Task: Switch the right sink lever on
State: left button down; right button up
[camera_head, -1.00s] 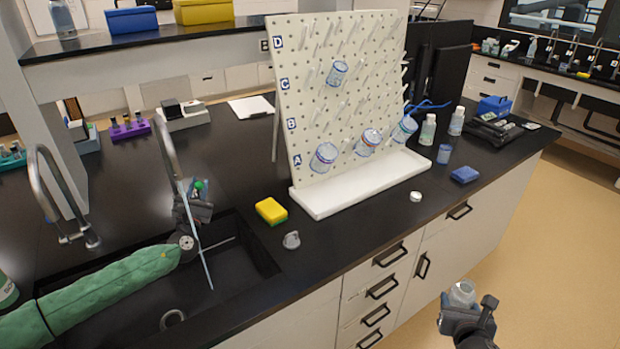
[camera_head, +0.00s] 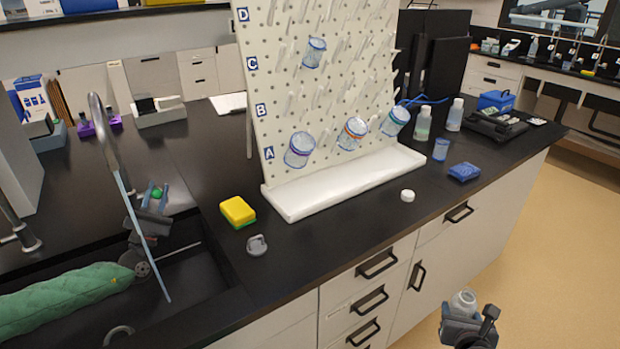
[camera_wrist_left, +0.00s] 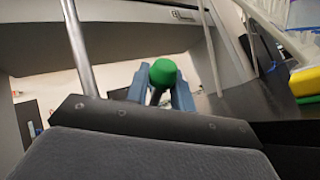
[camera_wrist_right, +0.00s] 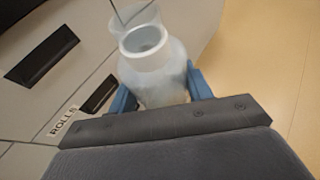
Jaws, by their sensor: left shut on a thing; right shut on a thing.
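The right sink tap (camera_head: 106,135) is a grey gooseneck at the sink's back edge. A thin pale-blue stream (camera_head: 146,236) runs from its spout down into the sink. Its lever has a green knob (camera_head: 157,193), which also shows in the left wrist view (camera_wrist_left: 163,71). My left gripper (camera_head: 154,199) is shut on the green knob, its blue fingers on either side. My right gripper (camera_head: 462,318) is shut on a clear bottle (camera_head: 464,301), held in front of the counter. The bottle's open mouth shows in the right wrist view (camera_wrist_right: 143,40).
The black sink (camera_head: 195,280) is under my left arm. A yellow sponge (camera_head: 238,211) and a clear stopper-like piece (camera_head: 257,245) lie right of it. A white drying rack (camera_head: 325,110) holds several beakers. A second tap (camera_head: 20,232) stands at the far left.

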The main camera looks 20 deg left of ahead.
aim_at(471, 290)
pick_arm(q)
jog(key=shift+f+h, duration=0.1)
jog(key=shift+h, duration=0.2)
pick_arm(e)
jog(key=shift+w+d+f, duration=0.1)
jog(key=shift+d+f, duration=0.25)
pick_arm(q)
jog(key=c, duration=1.2)
grip_release()
jog(key=shift+s+f, duration=0.1)
pick_arm(e)
notch_tip(471, 290, up, 7)
jog(key=p, duration=0.7)
jog(key=shift+r, duration=0.15)
pick_arm(q)
jog(key=s+f, duration=0.1)
jog(key=s, duration=1.3)
jog(key=shift+d+f+p, duration=0.2)
jog(key=shift+f+p, duration=0.1)
jog(key=shift+f, duration=0.1)
pick_arm(e)
jog(key=shift+r, duration=0.35)
